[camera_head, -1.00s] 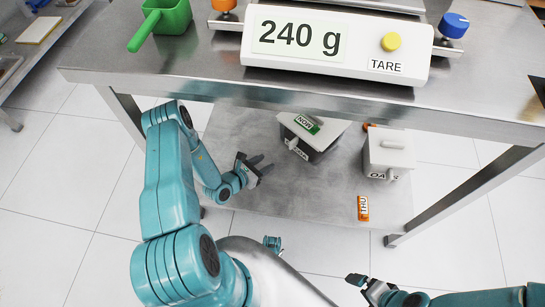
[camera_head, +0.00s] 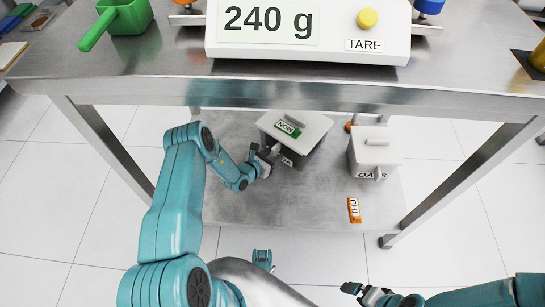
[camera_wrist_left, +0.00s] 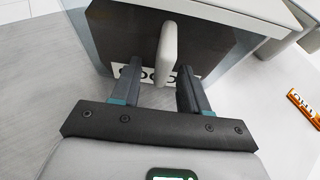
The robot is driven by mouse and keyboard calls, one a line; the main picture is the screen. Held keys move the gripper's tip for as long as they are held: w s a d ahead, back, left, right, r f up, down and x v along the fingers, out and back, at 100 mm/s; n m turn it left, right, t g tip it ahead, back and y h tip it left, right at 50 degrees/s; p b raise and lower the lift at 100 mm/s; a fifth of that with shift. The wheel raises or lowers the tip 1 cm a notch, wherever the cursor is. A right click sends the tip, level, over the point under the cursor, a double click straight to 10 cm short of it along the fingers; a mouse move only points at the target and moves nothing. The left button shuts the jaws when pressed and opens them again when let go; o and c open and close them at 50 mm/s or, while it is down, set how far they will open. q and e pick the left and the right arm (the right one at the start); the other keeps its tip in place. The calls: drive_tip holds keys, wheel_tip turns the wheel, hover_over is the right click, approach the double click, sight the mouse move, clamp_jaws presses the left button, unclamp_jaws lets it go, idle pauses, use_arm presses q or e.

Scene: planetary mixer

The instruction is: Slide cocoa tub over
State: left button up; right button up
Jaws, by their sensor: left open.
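The cocoa tub (camera_head: 312,125) stands on the lower shelf under the table. It has a pale lid with a green day tag (camera_head: 288,129) and dark contents behind its see-through wall. My left gripper (camera_head: 268,158) is open at the tub's near left side and partly covers its front label. In the left wrist view the tub's pale upright handle (camera_wrist_left: 168,48) stands just ahead of and between the open fingers (camera_wrist_left: 159,75), with the label partly hidden behind it. I cannot tell whether they touch. My right gripper (camera_head: 362,292) is low at the right, away from the shelf.
A pale oats tub (camera_head: 377,153) stands right of the cocoa tub, with a gap between. An orange THU tag (camera_head: 354,210) lies on the shelf (camera_head: 300,208) in front. The tabletop above carries a scale (camera_head: 310,45) reading 240 g and a green scoop (camera_head: 120,20).

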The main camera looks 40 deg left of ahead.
use_arm(q)
clamp_jaws()
idle(1.5)
